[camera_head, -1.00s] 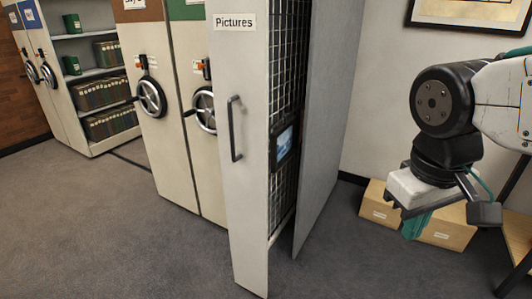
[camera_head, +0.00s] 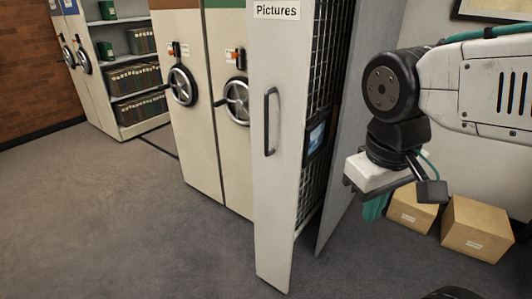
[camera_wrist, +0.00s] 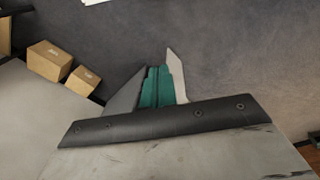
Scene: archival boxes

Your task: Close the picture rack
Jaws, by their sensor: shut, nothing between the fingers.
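The picture rack (camera_head: 275,205) is a tall cream pull-out front labelled "Pictures", with a vertical black handle (camera_head: 270,122). It stands out in front of the cabinets on its left. Behind its front runs a dark wire mesh holding a small framed picture (camera_head: 316,137). My gripper (camera_head: 374,208) hangs pointing down to the right of the rack, beyond the grey panel in the picture, and is not on the handle. Its teal fingers are shut and empty in the wrist view (camera_wrist: 157,88). Pale and dark grey wedges flank them there; I cannot tell what these are.
A grey upright panel (camera_head: 350,130) stands right of the mesh. Cream cabinets with hand wheels (camera_head: 183,86) stand left of the rack. Two cardboard boxes (camera_head: 478,228) sit by the wall, also in the wrist view (camera_wrist: 50,60). The floor (camera_head: 130,235) at front left is clear.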

